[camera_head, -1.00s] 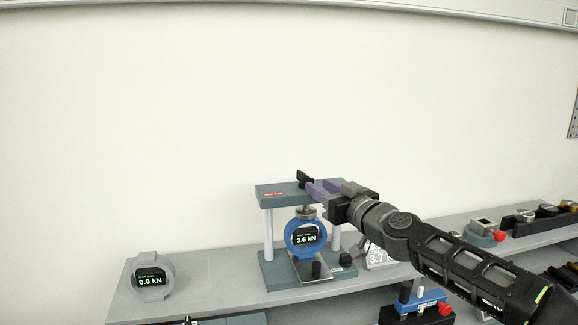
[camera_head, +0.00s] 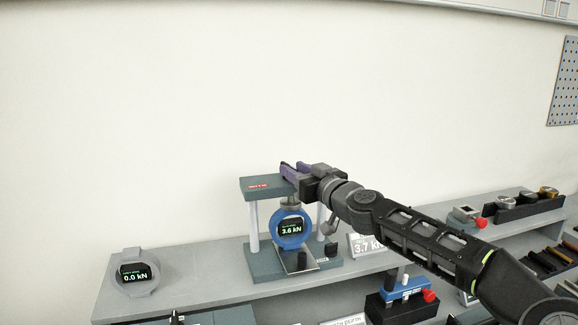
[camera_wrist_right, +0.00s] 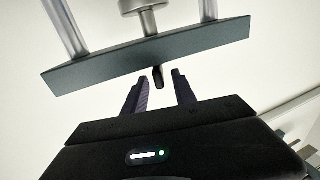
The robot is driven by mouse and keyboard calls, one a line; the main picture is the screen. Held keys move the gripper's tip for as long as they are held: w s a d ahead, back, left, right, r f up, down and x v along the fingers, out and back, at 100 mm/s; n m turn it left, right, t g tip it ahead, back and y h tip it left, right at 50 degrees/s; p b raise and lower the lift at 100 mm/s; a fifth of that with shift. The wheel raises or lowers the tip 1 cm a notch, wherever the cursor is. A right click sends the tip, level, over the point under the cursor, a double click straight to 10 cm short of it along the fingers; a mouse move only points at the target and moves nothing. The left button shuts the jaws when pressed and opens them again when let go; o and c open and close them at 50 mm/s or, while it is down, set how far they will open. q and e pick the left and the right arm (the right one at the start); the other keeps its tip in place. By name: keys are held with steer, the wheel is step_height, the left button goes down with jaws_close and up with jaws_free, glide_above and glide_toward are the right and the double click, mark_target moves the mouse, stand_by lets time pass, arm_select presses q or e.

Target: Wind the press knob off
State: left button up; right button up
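The grey press (camera_head: 262,188) stands on the shelf with a blue ring gauge (camera_head: 291,228) reading 3.6 kN between its plates. My right gripper (camera_head: 293,168) is over the right part of the press's top plate, its purple fingers pointing away. In the right wrist view the black press knob (camera_wrist_right: 158,77) shows by the edge of the plate (camera_wrist_right: 150,62). The two fingers of my right gripper (camera_wrist_right: 160,88) are spread on either side of it, with gaps visible on both sides. In the head view the fingers largely hide the knob. My left gripper is not in view.
A grey ring gauge (camera_head: 137,272) reading 0.0 kN stands at the left of the shelf (camera_head: 200,279). A display (camera_head: 367,246) reading 3.7 stands right of the press. A blue device with a red knob (camera_head: 405,291) sits lower right.

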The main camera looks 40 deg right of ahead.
mark_target(282, 162)
steer(key=shift+w+r+p, duration=0.15)
steer(key=shift+w+p, duration=0.15)
steer(key=shift+w, duration=0.7)
steer(key=shift+w+d, duration=0.1)
steer(key=shift+w, duration=0.5)
jaws_close()
